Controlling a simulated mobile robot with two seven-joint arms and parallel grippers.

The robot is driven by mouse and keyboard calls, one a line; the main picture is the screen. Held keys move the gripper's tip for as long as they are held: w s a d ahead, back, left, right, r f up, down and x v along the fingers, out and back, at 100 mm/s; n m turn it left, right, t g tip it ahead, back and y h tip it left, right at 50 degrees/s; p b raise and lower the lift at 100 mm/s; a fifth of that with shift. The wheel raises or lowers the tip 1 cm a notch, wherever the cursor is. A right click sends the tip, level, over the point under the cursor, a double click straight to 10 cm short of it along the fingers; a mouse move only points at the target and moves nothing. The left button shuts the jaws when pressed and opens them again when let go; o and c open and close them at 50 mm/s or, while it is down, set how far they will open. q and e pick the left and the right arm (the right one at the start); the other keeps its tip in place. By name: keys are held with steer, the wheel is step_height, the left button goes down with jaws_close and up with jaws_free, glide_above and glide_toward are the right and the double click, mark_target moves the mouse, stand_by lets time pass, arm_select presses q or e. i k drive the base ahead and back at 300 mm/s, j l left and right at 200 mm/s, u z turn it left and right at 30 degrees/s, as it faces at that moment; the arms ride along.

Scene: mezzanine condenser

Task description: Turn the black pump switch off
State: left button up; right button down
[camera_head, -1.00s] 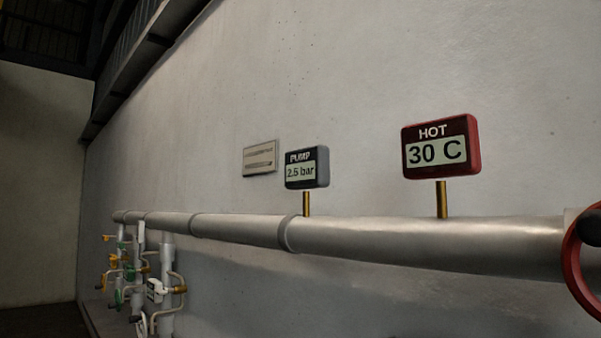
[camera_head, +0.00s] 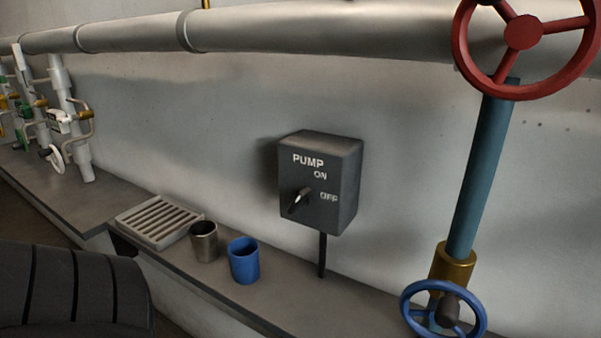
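The pump switch is a dark grey box (camera_head: 335,165) on a thin post, in front of the grey wall, right of the middle of the head view. Its face reads PUMP, with ON above and OFF at the right. A small black knob (camera_head: 299,201) with a light mark sits at the lower left of the face. The knob is slanted, its upper end leaning up and right; its exact setting is too small to tell. Neither of my grippers is in view.
A grey ledge (camera_head: 285,312) runs below the box, holding a metal cup (camera_head: 204,241), a blue cup (camera_head: 243,260) and a slotted tray (camera_head: 158,222). A red handwheel (camera_head: 523,32) and blue handwheel (camera_head: 443,309) stand at right. A dark ribbed shape fills the lower left.

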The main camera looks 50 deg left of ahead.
mark_target(303, 197)
steer(key=u, duration=1.5)
steer(key=j+z, duration=0.15)
